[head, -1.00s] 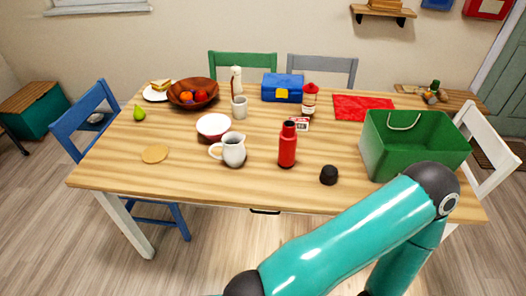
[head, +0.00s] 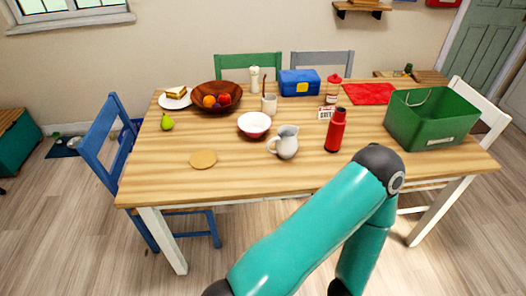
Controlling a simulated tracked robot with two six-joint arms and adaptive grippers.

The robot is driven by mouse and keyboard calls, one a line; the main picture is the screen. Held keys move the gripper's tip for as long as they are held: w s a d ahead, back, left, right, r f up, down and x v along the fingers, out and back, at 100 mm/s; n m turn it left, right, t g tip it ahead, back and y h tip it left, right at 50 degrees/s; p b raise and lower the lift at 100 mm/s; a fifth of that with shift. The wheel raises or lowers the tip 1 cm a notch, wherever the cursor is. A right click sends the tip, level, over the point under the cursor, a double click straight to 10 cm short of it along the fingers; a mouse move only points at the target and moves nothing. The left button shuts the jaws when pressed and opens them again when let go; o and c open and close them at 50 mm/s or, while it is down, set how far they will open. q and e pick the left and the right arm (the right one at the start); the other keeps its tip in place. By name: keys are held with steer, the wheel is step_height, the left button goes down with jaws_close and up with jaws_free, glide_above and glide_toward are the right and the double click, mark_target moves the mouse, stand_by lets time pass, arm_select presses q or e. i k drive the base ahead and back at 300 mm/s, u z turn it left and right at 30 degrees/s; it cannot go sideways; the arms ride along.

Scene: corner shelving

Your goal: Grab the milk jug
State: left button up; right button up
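The milk jug (head: 287,143) is a small white-grey pitcher. It stands upright on the wooden table (head: 240,181), near the middle of the front half, with its handle towards the left. A teal arm of mine reaches up from the bottom of the head view, to the right of and in front of the jug, and bends down again. Neither of my grippers shows in the view. Nothing hides the jug.
A red bottle (head: 335,131) stands close right of the jug, and a red-and-white bowl (head: 254,124) close behind left. A round coaster (head: 203,159) lies left. A green crate (head: 432,124) stands at the right. The table's front left is clear. A blue chair (head: 101,150) stands left.

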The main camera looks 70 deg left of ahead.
mark_target(286, 146)
steer(key=u, duration=0.75)
steer(key=k, duration=0.1)
steer(key=u, duration=0.75)
steer(key=i, duration=0.8)
steer(key=u, duration=0.05)
steer(key=k, duration=0.95)
steer(key=u, duration=0.15)
steer(key=i, duration=0.9)
steer(key=z, duration=0.05)
